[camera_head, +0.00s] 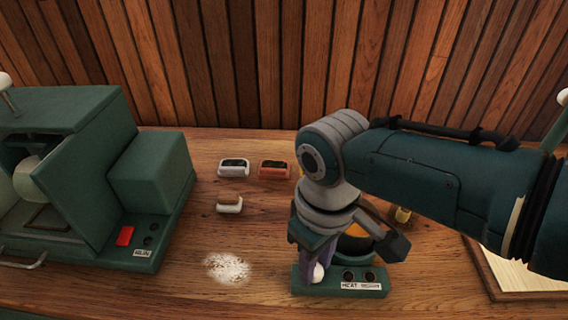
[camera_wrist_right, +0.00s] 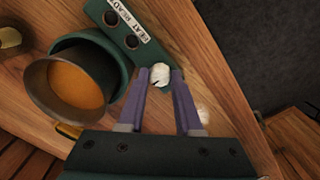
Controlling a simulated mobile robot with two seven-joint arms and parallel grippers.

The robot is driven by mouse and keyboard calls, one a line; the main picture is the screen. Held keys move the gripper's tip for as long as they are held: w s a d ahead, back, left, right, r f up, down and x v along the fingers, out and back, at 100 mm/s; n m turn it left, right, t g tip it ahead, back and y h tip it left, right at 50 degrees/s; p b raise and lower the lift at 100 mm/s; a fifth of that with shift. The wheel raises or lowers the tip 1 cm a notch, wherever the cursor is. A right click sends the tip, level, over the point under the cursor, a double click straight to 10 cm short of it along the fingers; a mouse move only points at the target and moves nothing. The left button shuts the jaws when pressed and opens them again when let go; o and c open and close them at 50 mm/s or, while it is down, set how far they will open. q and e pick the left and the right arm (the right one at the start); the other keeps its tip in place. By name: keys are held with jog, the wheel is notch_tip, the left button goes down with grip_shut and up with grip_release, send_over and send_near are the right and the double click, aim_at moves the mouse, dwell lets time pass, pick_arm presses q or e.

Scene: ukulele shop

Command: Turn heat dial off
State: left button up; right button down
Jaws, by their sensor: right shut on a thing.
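In the head view the gripper and wrist hide part of the heater. A pot with orange contents (camera_wrist_right: 75,88) sits on the heater beside the gripper. My left gripper is not in view.
A green machine with a red switch (camera_head: 125,236) stands at the left. Small white (camera_head: 233,168) and orange (camera_head: 274,169) containers and a white-based brush-like block (camera_head: 229,204) lie mid-table. White powder (camera_head: 228,267) is left of the heater. A framed board (camera_head: 514,281) lies at the right.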

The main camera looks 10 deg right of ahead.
dwell(0.3)
jog(key=c, duration=0.6)
grip_release()
notch_tip(320, 180, up, 10)
jog(key=p, duration=0.4)
